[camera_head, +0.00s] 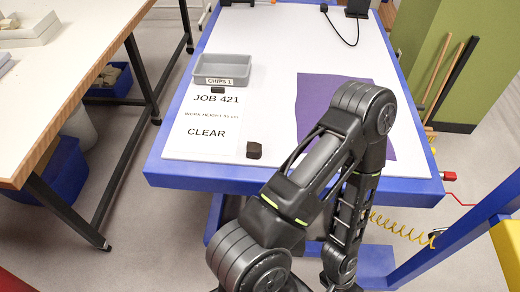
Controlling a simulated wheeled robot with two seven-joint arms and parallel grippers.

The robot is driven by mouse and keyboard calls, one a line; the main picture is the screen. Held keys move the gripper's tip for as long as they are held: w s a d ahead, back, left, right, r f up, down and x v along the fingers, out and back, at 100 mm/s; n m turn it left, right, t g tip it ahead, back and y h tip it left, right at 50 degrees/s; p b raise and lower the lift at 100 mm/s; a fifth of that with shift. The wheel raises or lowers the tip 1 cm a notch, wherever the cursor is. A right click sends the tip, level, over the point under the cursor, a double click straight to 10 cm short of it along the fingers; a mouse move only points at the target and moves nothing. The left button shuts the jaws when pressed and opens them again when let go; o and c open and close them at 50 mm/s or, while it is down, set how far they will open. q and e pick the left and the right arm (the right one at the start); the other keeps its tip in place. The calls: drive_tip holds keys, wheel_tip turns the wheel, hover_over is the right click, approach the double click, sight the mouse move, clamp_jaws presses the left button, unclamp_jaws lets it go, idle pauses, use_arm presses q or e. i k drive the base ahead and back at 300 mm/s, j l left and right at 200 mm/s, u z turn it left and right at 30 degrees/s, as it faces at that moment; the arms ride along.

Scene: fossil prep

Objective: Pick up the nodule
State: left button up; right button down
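No object is clearly marked as the nodule. A small dark brown lump (254,150) lies near the front edge of the table, at the lower right corner of a white job sheet (205,115). A second small dark piece (217,90) lies at the sheet's top edge, just in front of a grey tray. A purple mat (322,91) lies to the right, partly hidden behind one of my arms, so anything behind the arm is hidden. That arm is bent, with its elbow over the mat. Neither of my grippers shows.
The blue-edged table (290,40) has free white surface behind the mat. The grey tray (222,70), labelled "CHIPS 1", looks empty. A black device with a cable (356,8) stands at the back. Another bench (75,50) is at left; a blue frame (450,235) rises at lower right.

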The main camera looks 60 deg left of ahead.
sight(255, 151)
drive_tip(key=k+j, duration=0.3)
drive_tip(key=k, duration=0.15)
drive_tip(key=k+j, duration=0.3)
drive_tip(key=k, duration=0.2)
